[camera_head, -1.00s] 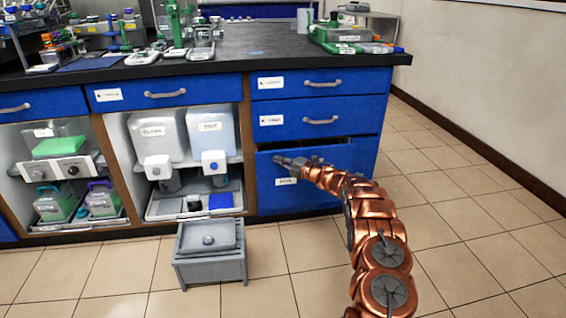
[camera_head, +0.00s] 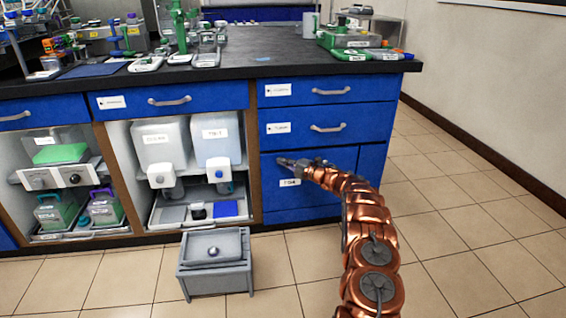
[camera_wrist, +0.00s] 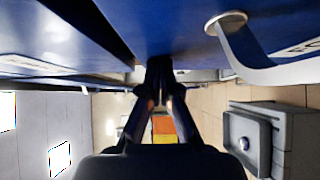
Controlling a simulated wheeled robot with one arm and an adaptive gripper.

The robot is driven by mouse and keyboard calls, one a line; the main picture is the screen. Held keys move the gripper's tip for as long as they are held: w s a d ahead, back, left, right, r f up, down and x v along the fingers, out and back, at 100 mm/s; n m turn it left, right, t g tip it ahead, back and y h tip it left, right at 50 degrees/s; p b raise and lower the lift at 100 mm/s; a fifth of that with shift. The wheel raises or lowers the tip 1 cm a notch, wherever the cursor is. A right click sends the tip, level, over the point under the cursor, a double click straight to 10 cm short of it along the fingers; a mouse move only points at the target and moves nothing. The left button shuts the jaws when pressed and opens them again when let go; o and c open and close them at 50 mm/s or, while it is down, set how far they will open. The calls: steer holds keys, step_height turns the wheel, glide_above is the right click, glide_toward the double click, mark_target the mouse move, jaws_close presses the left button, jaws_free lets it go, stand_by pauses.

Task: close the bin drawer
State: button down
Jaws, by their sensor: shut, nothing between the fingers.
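The bin drawer (camera_head: 325,197) is the lowest blue drawer in the right-hand stack, with a white label on its front. Its front looks flush or nearly flush; I cannot tell whether a small gap is left. My gripper (camera_head: 282,162) is shut and empty at the drawer's front, near its upper left part. In the wrist view my gripper (camera_wrist: 158,68) has its fingertips close to a blue front; contact is unclear. A metal handle (camera_wrist: 238,42) shows beside it there. In the head view my arm hides part of the drawer.
A grey step-like box (camera_head: 215,265) stands on the floor left of the drawer. Open shelves with jugs (camera_head: 160,140) are left of the stack. The two upper drawers (camera_head: 325,90) look shut. Tiled floor is free to the right.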

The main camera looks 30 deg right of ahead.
steer(key=shift+d+r+h, duration=0.3)
steer(key=shift+d, duration=0.3)
steer(key=s+d+p, duration=0.1)
steer(key=s+p, duration=0.2)
steer(key=s, duration=1)
steer(key=shift+f, duration=0.3)
